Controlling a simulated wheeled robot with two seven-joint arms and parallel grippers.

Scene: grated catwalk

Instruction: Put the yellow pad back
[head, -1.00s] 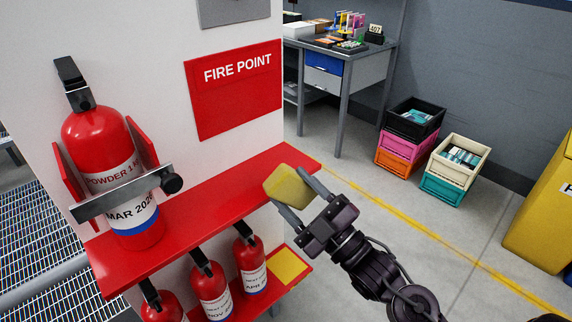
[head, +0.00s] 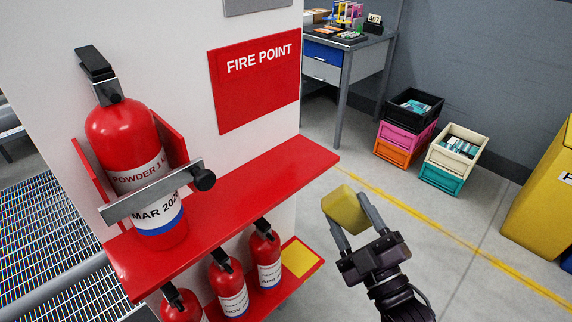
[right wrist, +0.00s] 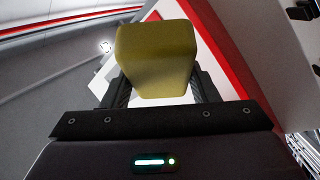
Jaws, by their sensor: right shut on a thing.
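The yellow pad (head: 345,209) is a small rounded block, held in the air to the right of the red shelf's end. My right gripper (head: 351,219) is shut on it, one finger on each side. In the right wrist view the yellow pad (right wrist: 156,60) sits between the fingers and hides part of what lies behind it. A flat yellow square (head: 300,258) shows on the lower red shelf (head: 281,290), right of the small extinguishers. My left gripper is not in view.
A large red extinguisher (head: 128,140) stands on the upper red shelf (head: 225,215) behind a metal bar. Several small extinguishers (head: 233,290) stand below it. Crates (head: 400,142) and a yellow bin (head: 540,200) are farther back.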

